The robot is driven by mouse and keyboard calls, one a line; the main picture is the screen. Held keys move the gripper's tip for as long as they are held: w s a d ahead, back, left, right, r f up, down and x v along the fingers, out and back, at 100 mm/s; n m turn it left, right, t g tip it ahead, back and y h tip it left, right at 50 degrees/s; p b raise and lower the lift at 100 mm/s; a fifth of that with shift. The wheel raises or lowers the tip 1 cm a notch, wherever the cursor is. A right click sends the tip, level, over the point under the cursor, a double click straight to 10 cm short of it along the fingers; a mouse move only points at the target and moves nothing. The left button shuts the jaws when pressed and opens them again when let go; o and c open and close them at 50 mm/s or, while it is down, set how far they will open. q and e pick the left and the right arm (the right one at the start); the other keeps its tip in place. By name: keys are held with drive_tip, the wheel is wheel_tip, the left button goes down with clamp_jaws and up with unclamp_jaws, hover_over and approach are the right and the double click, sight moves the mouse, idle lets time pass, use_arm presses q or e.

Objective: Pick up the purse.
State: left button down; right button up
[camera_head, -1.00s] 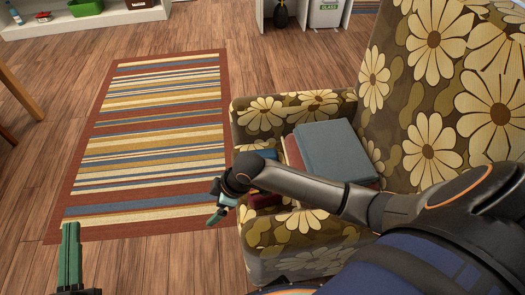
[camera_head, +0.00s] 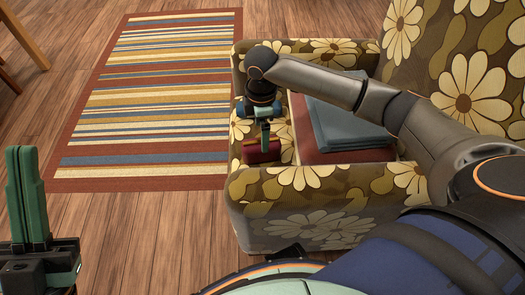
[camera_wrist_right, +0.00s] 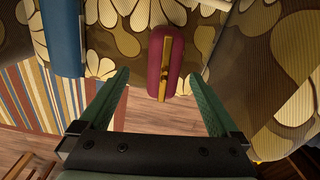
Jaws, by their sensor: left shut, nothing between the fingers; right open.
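The purse (camera_head: 262,151) is small and dark red and sits on the flowered armchair (camera_head: 290,225), near its front. In the right wrist view the purse (camera_wrist_right: 178,66) shows a gold clasp strip along its middle. My right gripper (camera_head: 265,140) is over the armchair seat, close to the purse. In the right wrist view its open fingers (camera_wrist_right: 158,76) stand on either side of the purse in the picture, with visible gaps. I cannot tell how far above it they are. My left gripper (camera_head: 25,190) is shut and empty at the lower left, away from the armchair.
A grey-blue folded item (camera_head: 345,122) lies on a reddish one on the seat. A blue object (camera_wrist_right: 63,38) is left of the purse in the right wrist view. The chair's arms and backrest surround the seat. A striped rug (camera_head: 150,100) covers the floor at left.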

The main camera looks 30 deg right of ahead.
wheel_tip(320, 180, down, 3)
drive_tip(key=shift+r+b, duration=0.15)
drive_tip(key=shift+b, duration=0.25)
drive_tip(key=f+b, duration=0.2)
drive_tip(key=f, duration=0.1)
drive_tip(key=f+b, duration=0.1)
drive_tip(key=f, duration=0.1)
drive_tip(key=shift+s+a, duration=0.2)
drive_tip(key=shift+s, duration=0.1)
clamp_jaws()
